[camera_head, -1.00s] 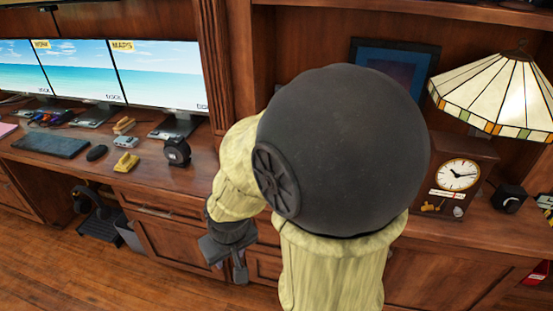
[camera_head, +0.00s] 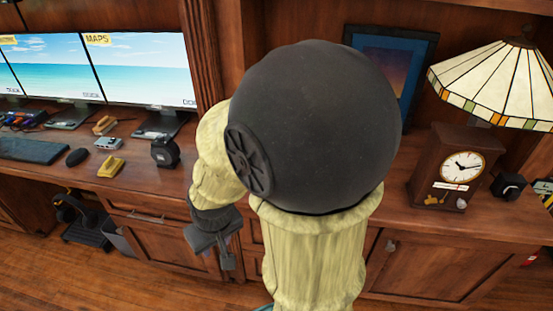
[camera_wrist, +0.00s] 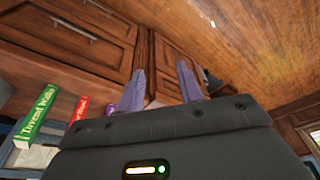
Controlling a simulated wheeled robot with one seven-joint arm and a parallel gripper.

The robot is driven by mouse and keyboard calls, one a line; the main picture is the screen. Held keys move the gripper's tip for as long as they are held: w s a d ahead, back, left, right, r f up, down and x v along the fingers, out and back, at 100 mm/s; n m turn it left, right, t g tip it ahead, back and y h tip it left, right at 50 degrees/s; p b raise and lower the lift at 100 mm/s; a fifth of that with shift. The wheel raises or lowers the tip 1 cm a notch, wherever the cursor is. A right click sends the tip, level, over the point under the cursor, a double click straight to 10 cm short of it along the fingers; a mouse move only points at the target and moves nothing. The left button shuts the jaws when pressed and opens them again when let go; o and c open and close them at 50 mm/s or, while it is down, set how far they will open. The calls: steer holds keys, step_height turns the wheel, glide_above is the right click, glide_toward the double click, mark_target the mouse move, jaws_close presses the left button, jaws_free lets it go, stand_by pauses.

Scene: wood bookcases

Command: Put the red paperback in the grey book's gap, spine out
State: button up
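My gripper (camera_head: 222,255) hangs low in front of the desk's cabinet fronts in the head view. In the wrist view my gripper (camera_wrist: 161,80) has its two purple-grey fingers spread apart, with nothing between them but cabinet doors beyond. A red book spine (camera_wrist: 80,108) with pale lettering shows at the left of the wrist view, partly hidden by the gripper body; I cannot tell if it is the red paperback. A green book (camera_wrist: 36,115) with white lettering is left of it. I cannot make out a grey book or its gap.
The desk top holds a keyboard (camera_head: 32,148), a mouse (camera_head: 76,157), a yellow stapler-like item (camera_head: 111,167) and a black round-faced item (camera_head: 165,153). At right are a clock (camera_head: 452,180) and a stained-glass lamp (camera_head: 495,85). Wooden floor (camera_head: 120,285) lies open in front.

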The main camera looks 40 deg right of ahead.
steer(key=shift+o, duration=0.2)
steer(key=o, duration=0.3)
steer(key=shift+a, duration=0.15)
steer(key=w+d+f+m+t+h+p, duration=0.35)
steer(key=w+d+f+m, duration=0.4)
steer(key=w, duration=0.35)
steer(key=d+r+m+t+h, duration=0.1)
steer(key=d+h, duration=0.2)
steer(key=d+r+m+t+h+p, duration=0.1)
steer(key=d+t+h, duration=0.1)
steer(key=d+h, duration=0.2)
steer(key=s+d+r+m+t+h, duration=0.1)
steer(key=d+h, duration=0.3)
steer(key=shift+s+r+t, duration=0.1)
steer(key=shift+r+t, duration=0.1)
steer(key=shift+t, duration=0.05)
